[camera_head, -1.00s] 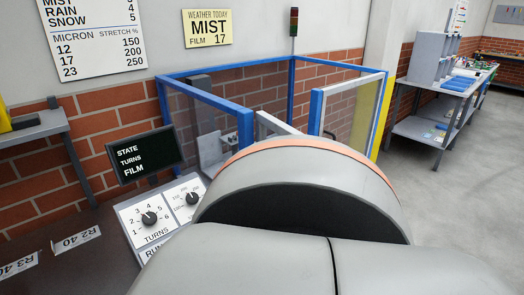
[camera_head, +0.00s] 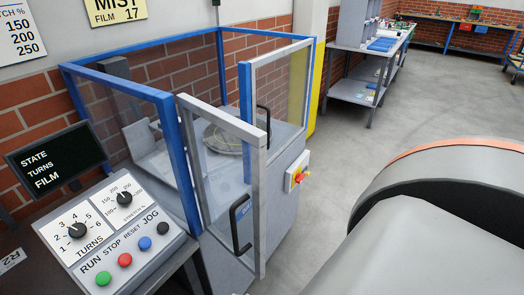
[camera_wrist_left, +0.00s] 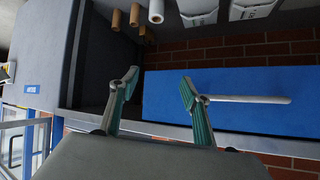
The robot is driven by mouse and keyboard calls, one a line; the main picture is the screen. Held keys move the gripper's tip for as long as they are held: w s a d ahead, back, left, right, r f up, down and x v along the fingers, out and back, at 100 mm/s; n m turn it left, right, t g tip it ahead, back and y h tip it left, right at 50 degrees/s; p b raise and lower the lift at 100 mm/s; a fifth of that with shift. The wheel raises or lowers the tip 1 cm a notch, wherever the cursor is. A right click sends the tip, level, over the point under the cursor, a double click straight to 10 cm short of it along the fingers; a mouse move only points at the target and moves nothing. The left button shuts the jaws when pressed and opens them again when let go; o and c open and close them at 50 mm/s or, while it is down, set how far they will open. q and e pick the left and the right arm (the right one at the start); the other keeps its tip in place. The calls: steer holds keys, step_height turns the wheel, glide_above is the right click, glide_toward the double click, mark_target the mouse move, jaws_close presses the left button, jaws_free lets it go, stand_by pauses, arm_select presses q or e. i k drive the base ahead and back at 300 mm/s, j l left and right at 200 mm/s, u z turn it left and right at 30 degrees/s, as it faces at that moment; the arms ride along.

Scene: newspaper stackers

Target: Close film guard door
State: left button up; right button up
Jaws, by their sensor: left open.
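The film guard is a blue-framed enclosure (camera_head: 160,95) with clear panels, in the head view. A grey-framed clear door leaf (camera_head: 257,200) with a black handle (camera_head: 240,222) stands swung outward at its front. A second grey-framed panel (camera_head: 282,50), also with a black handle (camera_head: 263,118), stands behind it to the right. A round turntable (camera_head: 228,138) shows inside. My left gripper (camera_wrist_left: 155,92) is open and empty in the left wrist view, apart from the door. It is not visible in the head view. My right gripper is in neither view.
A control panel (camera_head: 105,225) with knobs and buttons and a dark display (camera_head: 58,160) stand left of the guard. A red-yellow switch (camera_head: 296,172) is on its side. Open floor (camera_head: 345,150) lies to the right. The wrist view shows a blue panel (camera_wrist_left: 230,88) and rolls (camera_wrist_left: 135,15).

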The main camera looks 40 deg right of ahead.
mark_target(254, 136)
steer(key=i+z, duration=0.1)
steer(key=z, duration=1.05)
steer(key=k+l+u, duration=0.35)
steer(key=u, duration=0.15)
steer(key=k, duration=0.05)
